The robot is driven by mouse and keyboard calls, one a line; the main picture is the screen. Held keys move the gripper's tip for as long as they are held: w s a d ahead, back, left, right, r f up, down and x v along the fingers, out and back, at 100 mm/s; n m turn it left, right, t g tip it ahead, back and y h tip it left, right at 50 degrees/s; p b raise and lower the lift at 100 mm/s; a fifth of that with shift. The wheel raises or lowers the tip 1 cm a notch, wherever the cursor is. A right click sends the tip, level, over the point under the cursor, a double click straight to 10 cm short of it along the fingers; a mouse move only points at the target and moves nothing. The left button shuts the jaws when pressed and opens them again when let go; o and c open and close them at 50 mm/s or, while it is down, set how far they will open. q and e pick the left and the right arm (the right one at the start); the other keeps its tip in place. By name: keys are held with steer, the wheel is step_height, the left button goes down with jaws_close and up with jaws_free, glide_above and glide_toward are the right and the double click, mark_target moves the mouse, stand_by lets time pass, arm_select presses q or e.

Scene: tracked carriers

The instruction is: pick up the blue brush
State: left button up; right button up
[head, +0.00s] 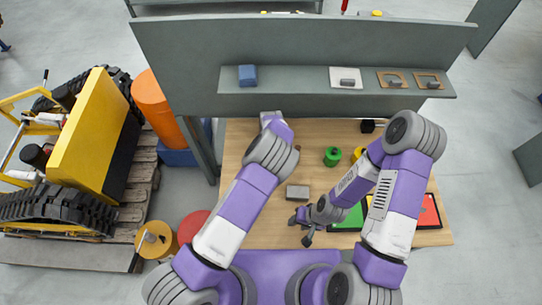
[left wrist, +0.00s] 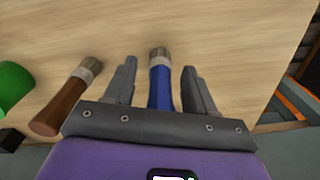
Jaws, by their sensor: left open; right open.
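The blue brush (left wrist: 160,82) has a blue handle and a grey-brown bristle end. In the left wrist view it lies between the two spread fingers of my left gripper (left wrist: 159,68), with a gap visible on both sides. I cannot tell how far the fingers are above it. In the head view the brush and the left fingers are hidden beyond my left forearm and the shelf. My right gripper (head: 307,222) is open over the near part of the wooden table, left of the green tray, holding nothing.
A brown brush (left wrist: 65,96) lies left of the blue one. On the wooden table (head: 265,228) are a grey block (head: 297,192), a green item (head: 332,156) and a green tray (head: 350,218). A grey shelf (head: 300,102) with a blue block (head: 247,75) overhangs the far side.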

arm_select(q)
steer(key=shift+c, duration=0.3)
jaws_close()
steer(key=shift+r, duration=0.1)
step_height(320, 180, up, 10)
steer(key=p, duration=0.5)
arm_select(e)
step_height(320, 180, up, 5)
steer(key=shift+r, duration=0.1)
